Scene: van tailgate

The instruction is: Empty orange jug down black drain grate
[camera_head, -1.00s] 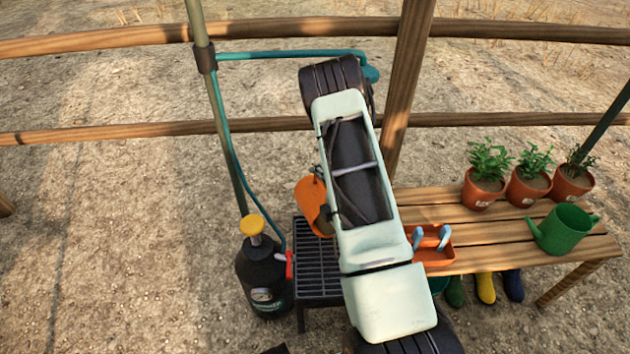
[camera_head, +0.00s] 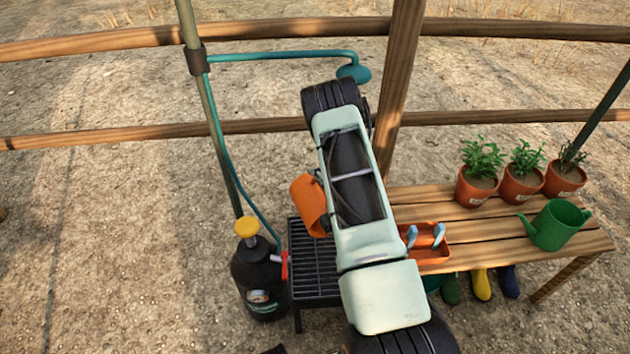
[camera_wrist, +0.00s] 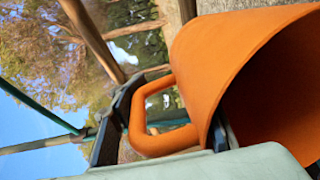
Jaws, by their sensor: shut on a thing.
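The orange jug (camera_head: 309,204) shows at the left side of my arm in the head view, tilted, above the far part of the black drain grate (camera_head: 314,262). In the wrist view the jug (camera_wrist: 225,75) fills the right side, with its handle (camera_wrist: 150,125) towards the middle. My gripper (camera_wrist: 120,125) is shut on the jug at its handle. In the head view my arm hides the gripper and part of the jug. The wrist view shows part of the jug's dark inside; I cannot see whether liquid is in it or flowing out.
A black pressure sprayer (camera_head: 258,275) stands left of the grate. A green pole (camera_head: 212,120) with a teal hose rises behind it. The wooden bench (camera_head: 485,240) at right bears potted plants (camera_head: 478,172), a green watering can (camera_head: 556,225) and an orange tray (camera_head: 440,254).

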